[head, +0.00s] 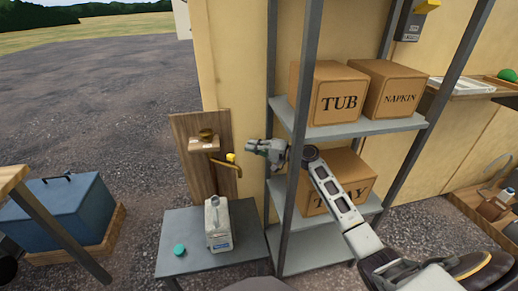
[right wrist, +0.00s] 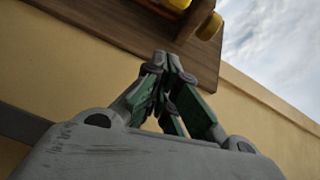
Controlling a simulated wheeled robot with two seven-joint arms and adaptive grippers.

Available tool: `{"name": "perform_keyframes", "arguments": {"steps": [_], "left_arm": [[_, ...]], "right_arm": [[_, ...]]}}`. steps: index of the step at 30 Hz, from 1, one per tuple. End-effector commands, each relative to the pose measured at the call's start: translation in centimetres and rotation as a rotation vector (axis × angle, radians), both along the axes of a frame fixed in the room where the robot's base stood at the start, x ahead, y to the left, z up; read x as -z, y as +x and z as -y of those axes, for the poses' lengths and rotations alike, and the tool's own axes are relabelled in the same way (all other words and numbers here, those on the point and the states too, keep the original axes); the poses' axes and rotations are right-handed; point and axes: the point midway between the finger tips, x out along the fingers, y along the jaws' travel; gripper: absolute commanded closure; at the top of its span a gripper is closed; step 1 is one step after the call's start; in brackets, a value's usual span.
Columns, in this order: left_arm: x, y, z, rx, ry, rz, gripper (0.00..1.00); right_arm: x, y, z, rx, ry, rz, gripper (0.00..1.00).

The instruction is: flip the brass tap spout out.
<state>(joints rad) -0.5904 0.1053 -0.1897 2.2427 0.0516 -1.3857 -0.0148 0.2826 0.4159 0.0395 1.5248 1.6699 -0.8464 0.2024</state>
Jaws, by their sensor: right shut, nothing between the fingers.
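The brass tap (head: 207,135) is mounted on an upright wooden board (head: 190,180) behind a low grey table. Its thin brass spout (head: 224,164) reaches to the right past the board's edge and bends down at its end. A bright yellow piece (head: 230,157) sits at the spout. My right gripper (head: 250,146) is shut and empty, just right of and slightly above the yellow piece, apparently apart from it. In the right wrist view the shut fingers (right wrist: 166,62) point up toward a wooden board with yellow parts (right wrist: 208,26). My left gripper is not in view.
A metal shelf rack (head: 370,126) with cardboard boxes stands close to the right, beside my right arm. A blue cooler (head: 70,210) is at left.

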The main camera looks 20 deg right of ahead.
Motion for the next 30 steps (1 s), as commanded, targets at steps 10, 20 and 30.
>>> {"name": "perform_keyframes", "arguments": {"steps": [10,20,30], "left_arm": [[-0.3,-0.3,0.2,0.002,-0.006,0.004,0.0],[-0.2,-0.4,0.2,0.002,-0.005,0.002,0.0],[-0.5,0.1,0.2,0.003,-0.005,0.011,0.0]], "right_arm": [[0.3,0.8,-1.8,-0.001,-0.001,-0.001,1.0],[0.8,-0.4,-4.0,0.0,0.0,0.0,1.0],[0.8,-0.7,-4.5,0.0,0.001,0.001,1.0]]}}
